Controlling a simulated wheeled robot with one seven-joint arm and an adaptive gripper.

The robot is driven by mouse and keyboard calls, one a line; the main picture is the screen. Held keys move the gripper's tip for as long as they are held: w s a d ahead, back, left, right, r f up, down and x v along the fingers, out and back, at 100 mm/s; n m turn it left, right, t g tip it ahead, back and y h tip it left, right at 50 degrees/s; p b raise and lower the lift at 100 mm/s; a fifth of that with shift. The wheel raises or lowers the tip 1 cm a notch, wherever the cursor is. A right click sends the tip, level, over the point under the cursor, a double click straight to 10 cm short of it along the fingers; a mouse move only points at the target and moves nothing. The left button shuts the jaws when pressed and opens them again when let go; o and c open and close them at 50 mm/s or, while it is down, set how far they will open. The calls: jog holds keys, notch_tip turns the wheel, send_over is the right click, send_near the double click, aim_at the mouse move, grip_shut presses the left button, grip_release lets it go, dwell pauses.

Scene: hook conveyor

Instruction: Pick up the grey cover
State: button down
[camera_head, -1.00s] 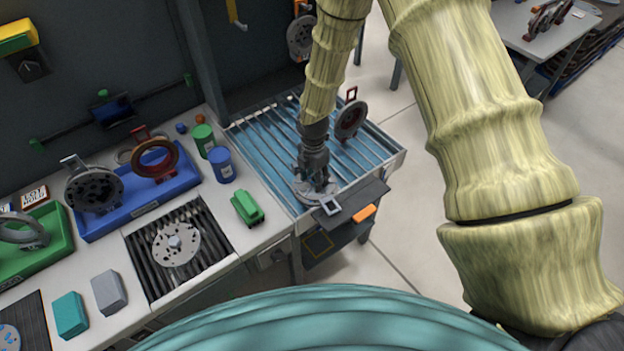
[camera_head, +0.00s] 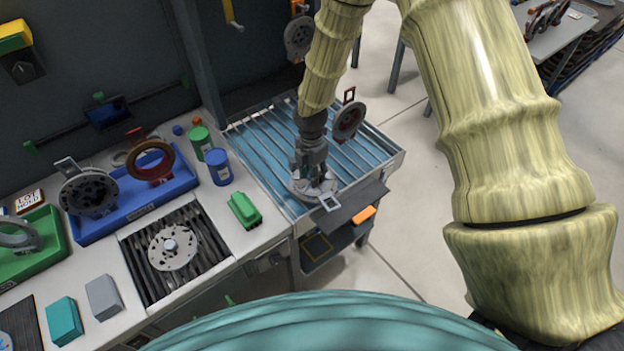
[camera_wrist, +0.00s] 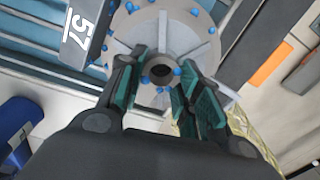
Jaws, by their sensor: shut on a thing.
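The grey cover (camera_head: 300,186) is a round disc with a small handle at its rim, over the front part of the blue slatted table. In the wrist view the grey cover (camera_wrist: 192,33) shows radial ribs, blue studs near its rim, a central hub with a dark hole, and a tag marked 57. My gripper (camera_head: 313,176) points down onto it. In the wrist view my gripper (camera_wrist: 161,85) has its green-padded fingers on either side of the hub, shut on it. I cannot tell surely whether the cover is clear of the slats.
A red-and-grey disc with a handle (camera_head: 348,120) stands behind my gripper. A dark shelf (camera_head: 358,200) with an orange block (camera_head: 364,215) is at the table's front right. To the left are a green block (camera_head: 244,210), a blue can (camera_head: 218,167) and a blue tray (camera_head: 180,187).

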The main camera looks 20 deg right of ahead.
jog(key=s+a+r+b, duration=0.2)
jog(key=s+a+b, duration=0.3)
jog(key=s+a, duration=0.5)
jog(key=shift+a+r+b, duration=0.2)
jog(key=shift+a+b, duration=0.15)
jog(key=shift+a, duration=0.8)
jog(key=shift+s, duration=0.1)
jog(key=shift+a, duration=0.1)
